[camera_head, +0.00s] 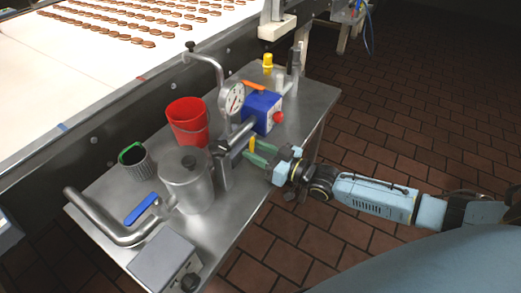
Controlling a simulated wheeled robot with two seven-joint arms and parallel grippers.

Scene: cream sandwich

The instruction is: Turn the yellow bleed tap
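A small yellow tap handle (252,145) stands up by the pipework, right of the steel pot on the metal table. My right gripper (250,149) reaches in from the right with its green fingers at this handle. The fingers look apart, with the yellow handle at or between their tips; I cannot tell whether they touch it. The tap's lower body is hidden by the fingers and the pipe. My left gripper is not in view.
The metal table (235,228) also holds a steel pot (187,182), a red bucket (188,122), a pressure gauge (231,98), a blue box (262,112), a blue lever (141,208) and a grey control box (163,262). A yellow-capped part (267,63) stands behind. A conveyor (90,60) runs at upper left.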

